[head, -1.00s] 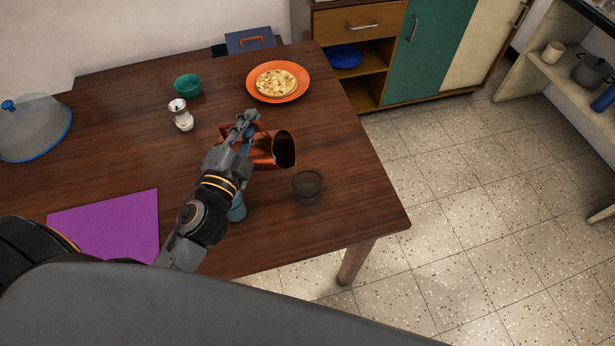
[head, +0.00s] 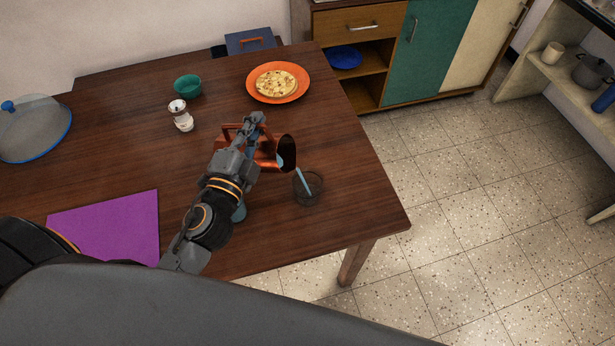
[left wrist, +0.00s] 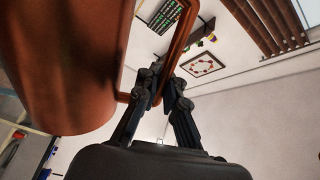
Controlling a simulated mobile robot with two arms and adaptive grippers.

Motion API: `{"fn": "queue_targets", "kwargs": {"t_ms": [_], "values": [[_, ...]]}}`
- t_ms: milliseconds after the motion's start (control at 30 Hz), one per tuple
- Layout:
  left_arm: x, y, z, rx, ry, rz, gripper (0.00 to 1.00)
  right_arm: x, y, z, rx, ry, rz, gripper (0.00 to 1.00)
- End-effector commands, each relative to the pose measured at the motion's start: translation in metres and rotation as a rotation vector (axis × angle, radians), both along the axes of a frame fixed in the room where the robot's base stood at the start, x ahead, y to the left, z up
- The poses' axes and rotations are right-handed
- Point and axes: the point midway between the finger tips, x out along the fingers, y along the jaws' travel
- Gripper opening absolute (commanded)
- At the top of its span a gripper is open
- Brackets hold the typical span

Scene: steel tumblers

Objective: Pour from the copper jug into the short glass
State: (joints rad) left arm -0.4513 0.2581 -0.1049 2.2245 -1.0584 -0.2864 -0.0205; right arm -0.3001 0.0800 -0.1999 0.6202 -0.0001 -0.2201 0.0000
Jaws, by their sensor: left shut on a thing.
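The copper jug (head: 264,153) is tilted, its dark mouth facing right toward the short glass (head: 308,188). A thin pale blue stream (head: 302,180) runs from its mouth down into the glass, which stands upright on the table. My left gripper (head: 254,122) is shut on the jug's handle. In the left wrist view the jug (left wrist: 68,70) fills the left side, and the gripper (left wrist: 158,88) closes around its handle. How much the glass holds is hard to tell. My right gripper is not in view.
The brown table (head: 340,140) also bears an orange plate (head: 304,86) with a flat food, a teal bowl (head: 187,86), a shaker (head: 181,115), a purple mat (head: 110,225) and a clear dome (head: 35,128). A blue object stands partly hidden under my left arm.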

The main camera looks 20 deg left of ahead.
Motion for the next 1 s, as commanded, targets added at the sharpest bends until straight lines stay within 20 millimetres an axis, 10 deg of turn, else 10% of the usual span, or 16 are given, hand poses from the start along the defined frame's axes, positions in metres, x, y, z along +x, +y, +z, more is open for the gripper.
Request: {"fn": "queue_targets", "kwargs": {"t_ms": [1000], "values": [[0.0004, -0.0083, 0.0029, 0.057, -0.004, 0.001, 0.0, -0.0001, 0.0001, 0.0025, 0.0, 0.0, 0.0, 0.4]]}}
